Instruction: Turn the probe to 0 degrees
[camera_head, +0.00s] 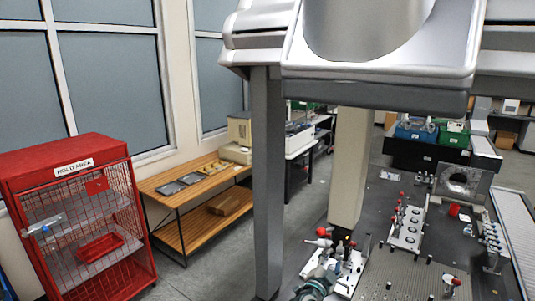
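The large silver gantry housing (385,75) fills the top of the head view. A grey upright (268,180) stands below its left part. I cannot clearly make out the probe or its angle. Small parts with red, white and yellow ends (322,241) stand in a cluster at the bottom centre; I cannot tell whether the probe is among them. My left gripper is not seen.
A dark table (377,272) holds a light fixture plate with red-tipped parts (407,228) and a metal block with a round bore (460,182). Blue and green bins (415,131) stand behind.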

